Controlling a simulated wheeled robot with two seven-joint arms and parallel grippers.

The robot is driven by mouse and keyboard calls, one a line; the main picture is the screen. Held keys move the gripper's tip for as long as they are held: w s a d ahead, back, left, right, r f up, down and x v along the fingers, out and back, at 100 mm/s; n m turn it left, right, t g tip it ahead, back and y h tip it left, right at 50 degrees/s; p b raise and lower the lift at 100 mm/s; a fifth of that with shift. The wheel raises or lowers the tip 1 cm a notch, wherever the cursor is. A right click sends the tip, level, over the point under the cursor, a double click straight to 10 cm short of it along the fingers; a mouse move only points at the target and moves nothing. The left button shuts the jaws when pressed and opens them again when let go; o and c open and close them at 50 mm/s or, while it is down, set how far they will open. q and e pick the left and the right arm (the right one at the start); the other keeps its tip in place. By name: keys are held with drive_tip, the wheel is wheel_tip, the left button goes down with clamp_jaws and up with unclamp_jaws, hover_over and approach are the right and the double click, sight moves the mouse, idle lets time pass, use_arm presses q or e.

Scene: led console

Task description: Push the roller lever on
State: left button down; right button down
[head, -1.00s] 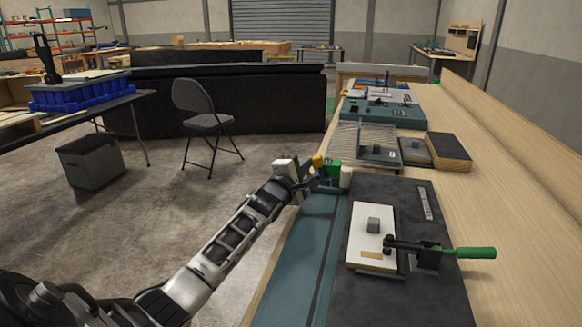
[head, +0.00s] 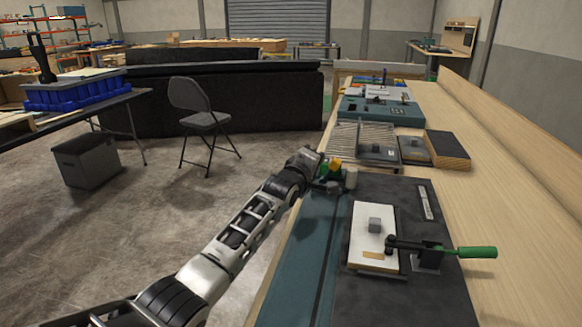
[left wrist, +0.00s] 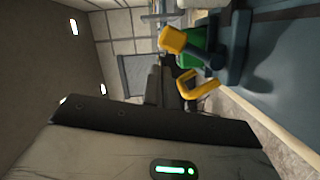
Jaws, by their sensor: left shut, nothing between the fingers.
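The roller lever device, with a green body (head: 325,169) and a yellow roller part (head: 336,163), stands at the far end of the teal strip on the bench's left edge. In the left wrist view, its green body (left wrist: 195,48) carries a yellow roller (left wrist: 172,40), and a bent yellow piece (left wrist: 198,88) shows below. My left gripper (head: 316,181) is shut and empty, close against the device's left side. Contact cannot be made out because the wrist partly covers the device. My right gripper is not in view.
A dark panel (head: 440,295) holds a white plate (head: 374,234) and a green-handled clamp (head: 477,252). Grey ribbed fixtures (head: 357,142) lie farther back. Open floor with a folding chair (head: 204,118) lies left.

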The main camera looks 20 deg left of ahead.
use_arm(q)
drive_tip(key=s+a+r+p, duration=0.1)
drive_tip(key=s+a+r, duration=0.2)
drive_tip(key=s, duration=0.7)
drive_tip(key=shift+s+a+p, duration=0.15)
drive_tip(key=shift+a+p, duration=0.25)
drive_tip(key=shift+a, duration=0.05)
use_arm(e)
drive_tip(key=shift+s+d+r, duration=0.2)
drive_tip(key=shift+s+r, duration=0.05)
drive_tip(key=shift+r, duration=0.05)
